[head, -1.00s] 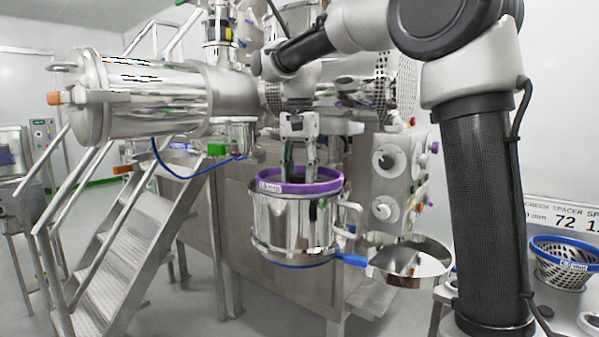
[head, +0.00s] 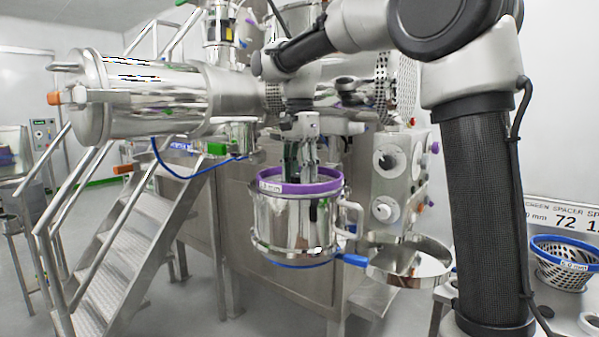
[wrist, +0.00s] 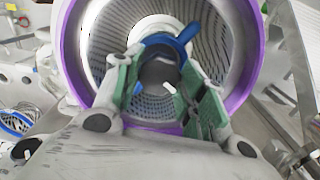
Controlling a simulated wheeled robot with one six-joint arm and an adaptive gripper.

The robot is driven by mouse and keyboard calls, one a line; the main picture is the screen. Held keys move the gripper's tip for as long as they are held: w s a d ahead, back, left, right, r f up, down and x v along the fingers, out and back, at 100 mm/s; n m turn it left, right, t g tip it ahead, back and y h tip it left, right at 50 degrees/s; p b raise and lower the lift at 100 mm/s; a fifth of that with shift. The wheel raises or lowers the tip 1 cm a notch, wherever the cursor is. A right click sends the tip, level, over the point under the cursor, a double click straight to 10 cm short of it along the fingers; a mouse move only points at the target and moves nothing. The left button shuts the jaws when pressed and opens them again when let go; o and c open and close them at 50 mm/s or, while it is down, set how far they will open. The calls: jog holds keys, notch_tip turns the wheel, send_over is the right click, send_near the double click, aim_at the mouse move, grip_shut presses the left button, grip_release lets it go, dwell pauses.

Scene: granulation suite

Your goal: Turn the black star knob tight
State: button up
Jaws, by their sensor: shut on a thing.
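The black star knob (wrist: 159,72) shows in the wrist view as a dark round shape inside a steel vessel, with a blue part (wrist: 165,45) curving around its far side. My gripper (wrist: 157,80) has its green-padded fingers on either side of the knob and is shut on it. The fingers hide the knob's sides, and its lobes cannot be made out. In the head view my gripper (head: 300,180) points straight down into the purple-rimmed vessel (head: 295,225), and the knob is hidden inside.
A side handle (head: 350,215) and a round steel dish (head: 410,262) are right of the vessel. A control panel (head: 390,180) with knobs stands behind. A blue-rimmed basket (head: 565,262) is far right, and metal stairs (head: 130,240) are at left.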

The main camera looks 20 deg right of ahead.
jog(key=o, duration=1)
jog(key=shift+o, duration=0.2)
jog(key=shift+r, duration=0.1)
notch_tip(320, 180, up, 12)
jog(key=s+d+f+n+t, duration=0.2)
jog(key=s+d+f+n, duration=0.45)
jog(key=s+d, duration=0.5)
jog(key=s+d+f+n+t, duration=0.2)
jog(key=s+f+n, duration=0.3)
jog(key=s+f, duration=1)
jog(key=shift+d+f, duration=0.45)
jog(key=shift+d, duration=0.25)
